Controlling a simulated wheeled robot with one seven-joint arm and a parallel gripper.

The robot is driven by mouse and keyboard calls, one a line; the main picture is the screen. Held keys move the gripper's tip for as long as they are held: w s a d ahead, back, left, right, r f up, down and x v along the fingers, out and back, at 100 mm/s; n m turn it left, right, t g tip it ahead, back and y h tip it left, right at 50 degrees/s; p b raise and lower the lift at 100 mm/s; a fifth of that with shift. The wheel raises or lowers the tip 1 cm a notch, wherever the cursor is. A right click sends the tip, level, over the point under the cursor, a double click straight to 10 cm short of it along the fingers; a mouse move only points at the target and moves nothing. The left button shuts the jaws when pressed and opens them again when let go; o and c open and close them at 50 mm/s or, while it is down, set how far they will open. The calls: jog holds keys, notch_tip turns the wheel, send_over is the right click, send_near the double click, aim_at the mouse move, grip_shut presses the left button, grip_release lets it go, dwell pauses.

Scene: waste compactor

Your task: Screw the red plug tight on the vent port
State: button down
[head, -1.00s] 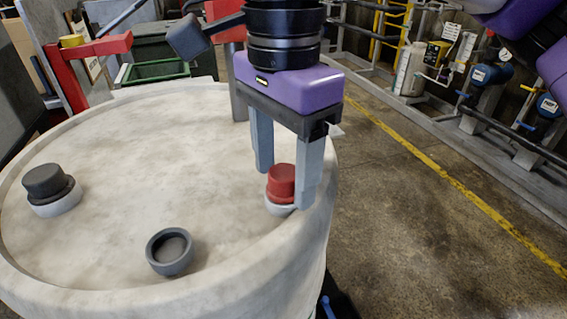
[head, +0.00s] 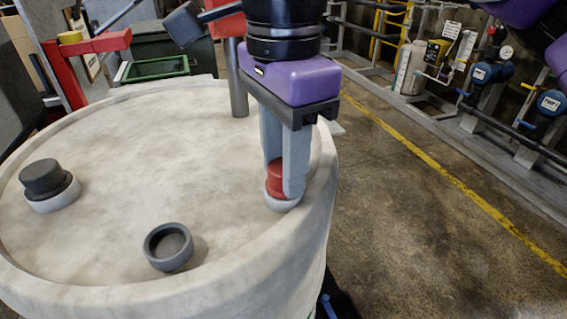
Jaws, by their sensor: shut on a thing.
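The red plug (head: 275,180) sits upright on the vent port, a pale ring (head: 284,205) near the right edge of the round drum top (head: 130,150). My gripper (head: 282,190) points straight down over it, with a purple body and grey fingers. The fingers are shut on the red plug, one on each side. The near finger hides the plug's right part. I cannot tell how far the plug is seated in the port.
A dark grey plug (head: 45,180) sits on another pale port at the left of the drum top. An open dark grey cup-like cap (head: 169,247) is near the front. A grey post (head: 236,80) stands behind my gripper. The floor at right is clear.

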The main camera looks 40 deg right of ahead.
jog(key=m+b, duration=0.1)
jog(key=m, duration=0.2)
jog(key=shift+m, duration=0.3)
jog(key=m+b, duration=0.1)
jog(key=m, duration=0.2)
jog(key=shift+f, duration=0.2)
jog(key=shift+r+m+b, duration=0.2)
jog(key=shift+m+b, duration=0.25)
jog(key=shift+m, duration=0.55)
